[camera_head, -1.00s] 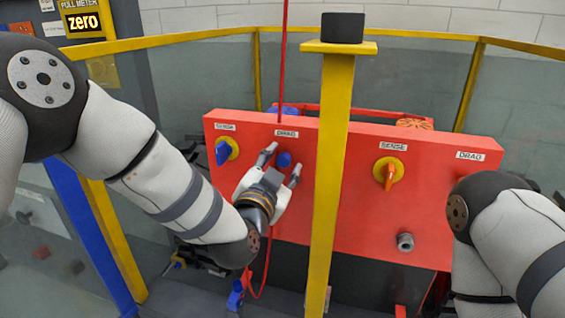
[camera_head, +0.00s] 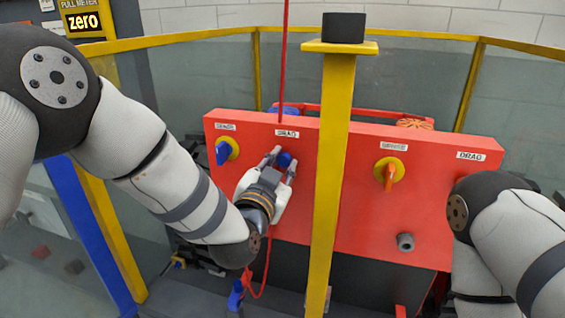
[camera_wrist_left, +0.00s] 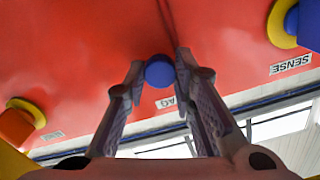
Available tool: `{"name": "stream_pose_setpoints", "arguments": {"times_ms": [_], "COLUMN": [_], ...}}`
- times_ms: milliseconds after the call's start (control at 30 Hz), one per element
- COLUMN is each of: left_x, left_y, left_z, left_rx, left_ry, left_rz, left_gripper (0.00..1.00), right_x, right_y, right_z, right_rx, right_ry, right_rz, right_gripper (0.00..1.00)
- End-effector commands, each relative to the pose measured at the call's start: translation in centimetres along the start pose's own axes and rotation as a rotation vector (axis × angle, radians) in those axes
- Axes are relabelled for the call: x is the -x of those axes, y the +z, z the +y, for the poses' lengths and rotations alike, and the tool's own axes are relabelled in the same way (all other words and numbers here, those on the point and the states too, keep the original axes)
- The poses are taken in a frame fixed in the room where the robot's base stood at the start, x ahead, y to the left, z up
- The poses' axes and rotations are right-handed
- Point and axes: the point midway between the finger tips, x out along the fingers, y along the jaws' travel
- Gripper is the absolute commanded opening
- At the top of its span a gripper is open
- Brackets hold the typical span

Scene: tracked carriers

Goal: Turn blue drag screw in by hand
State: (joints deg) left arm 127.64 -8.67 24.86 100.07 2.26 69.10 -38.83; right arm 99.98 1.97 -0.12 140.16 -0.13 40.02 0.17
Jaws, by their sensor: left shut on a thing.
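The blue drag screw (camera_head: 285,159) is a small round knob on the red panel, below a DRAG label (camera_head: 287,133). My left gripper (camera_head: 280,157) is shut on it, with one finger on each side. In the left wrist view the blue screw (camera_wrist_left: 159,72) shows as a round blue end between the two fingertips of my left gripper (camera_wrist_left: 160,68). How far the screw is in cannot be told. My right arm shows at the right edge of the head view, but its gripper is not in view.
The red panel (camera_head: 380,235) also has a blue SENSE lever (camera_head: 222,152) on a yellow disc at left. An orange lever (camera_head: 389,178) and a grey knob (camera_head: 405,242) are at right. A yellow post (camera_head: 330,180) stands in front, close right of my left gripper.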

Motion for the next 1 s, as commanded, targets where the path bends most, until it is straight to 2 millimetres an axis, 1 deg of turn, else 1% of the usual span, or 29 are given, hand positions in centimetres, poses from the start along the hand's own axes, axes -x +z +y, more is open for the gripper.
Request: {"name": "stream_pose_setpoints", "arguments": {"times_ms": [33, 100, 133, 233, 467, 567, 700, 800, 900, 1000], "left_x": [0.01, 0.01, 0.0, -0.01, 0.0, 0.0, 0.01, 0.01, 0.0, 0.0], "left_y": [-0.15, -0.07, -0.05, 0.0, 0.02, 0.04, 0.04, 0.02, 0.0, -0.02], "left_z": [0.2, 0.15, 0.07, -0.01, 0.0, -0.05, -0.02, -0.03, -0.07, -0.1], "left_rx": [-0.169, -0.357, -0.413, -0.494, -0.511, -0.728, -1.093, -1.274, -1.341, -1.344], "left_ry": [0.004, 0.003, 0.001, 0.0, 0.0, -0.001, -0.001, -0.002, -0.002, -0.003], "left_rz": [0.004, 0.003, 0.002, 0.0, 0.0, -0.001, -0.001, -0.001, -0.002, -0.002], "left_gripper": [0.04, 0.04, 0.04, 0.04, 0.04, 0.04, 0.04, 0.04, 0.04, 0.04], "right_x": [0.0, 0.0, -0.01, -0.01, -0.01, 0.0, 0.0, 0.01, 0.01, 0.01], "right_y": [0.0, 0.01, 0.01, 0.01, 0.0, 0.0, 0.0, 0.0, -0.01, -0.01], "right_z": [0.0, 0.01, 0.01, 0.01, 0.0, 0.0, 0.0, 0.0, 0.0, 0.0], "right_rx": [0.0, 0.0, 0.0, 0.0, 0.0, 0.0, 0.0, 0.0, 0.0, 0.0], "right_ry": [0.0, 0.0, 0.0, 0.0, 0.0, 0.0, 0.0, 0.0, 0.0, 0.0], "right_rz": [0.0, 0.0, 0.0, 0.0, 0.0, 0.0, 0.0, 0.0, 0.0, 0.0], "right_gripper": [0.4, 0.4, 0.4, 0.4, 0.4, 0.4, 0.4, 0.4, 0.4, 0.4]}}
